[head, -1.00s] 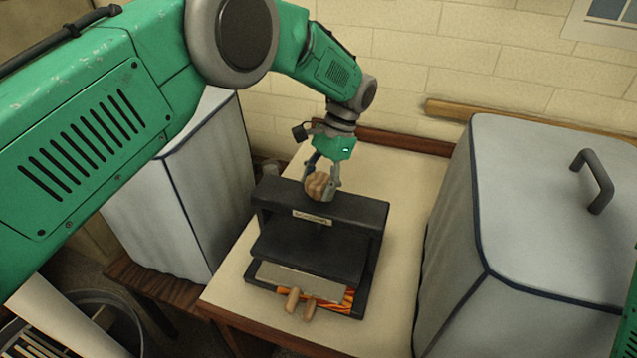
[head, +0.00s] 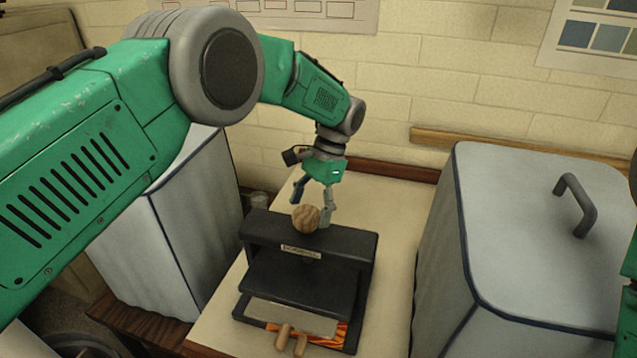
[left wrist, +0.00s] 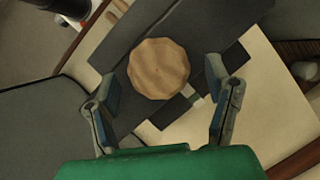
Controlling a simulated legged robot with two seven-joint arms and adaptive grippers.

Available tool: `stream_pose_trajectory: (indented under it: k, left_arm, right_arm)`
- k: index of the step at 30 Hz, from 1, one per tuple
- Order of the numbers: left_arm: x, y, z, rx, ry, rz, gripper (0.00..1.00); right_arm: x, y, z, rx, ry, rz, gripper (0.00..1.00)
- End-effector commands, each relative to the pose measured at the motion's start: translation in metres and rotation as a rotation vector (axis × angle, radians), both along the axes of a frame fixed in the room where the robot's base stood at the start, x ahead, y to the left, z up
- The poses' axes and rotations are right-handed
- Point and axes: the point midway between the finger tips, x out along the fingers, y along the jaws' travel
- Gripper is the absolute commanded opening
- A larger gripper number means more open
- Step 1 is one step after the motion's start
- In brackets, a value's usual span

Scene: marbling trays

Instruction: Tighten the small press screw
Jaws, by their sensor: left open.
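The small press (head: 310,285) is a black frame with a label on its top beam, standing on a pale table. Its screw has a round wooden knob (head: 306,218) above the beam; the screw's shaft is hidden. My left gripper (head: 312,209) is open just above the beam, fingers pointing down on either side of the knob. The left wrist view shows the knob (left wrist: 158,68) between the two spread fingers (left wrist: 163,85), with gaps on both sides. My right gripper is not in view; only a bit of green arm shows at the right edge.
A large grey covered box (head: 545,225) with a handle stands to the right of the press, and another grey covered box (head: 160,250) to the left. Two wooden handles (head: 291,340) stick out at the press's front. Bare table (head: 385,250) lies between press and right box.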

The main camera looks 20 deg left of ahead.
Motion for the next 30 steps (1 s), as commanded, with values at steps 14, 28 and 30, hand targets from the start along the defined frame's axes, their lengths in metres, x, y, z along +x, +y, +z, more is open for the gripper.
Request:
stream_pose_trajectory:
  k: [14,28,30]
  left_arm:
    - [0.033,-0.022,0.08,0.0,-0.002,0.0,0.72]
    - [0.037,-0.024,0.092,0.0,0.001,-0.001,0.72]
    - [0.037,-0.024,0.092,0.0,0.001,-0.001,0.72]
  right_arm:
    - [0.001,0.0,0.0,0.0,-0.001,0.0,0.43]
    - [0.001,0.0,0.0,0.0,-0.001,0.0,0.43]
    - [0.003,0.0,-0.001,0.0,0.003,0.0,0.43]
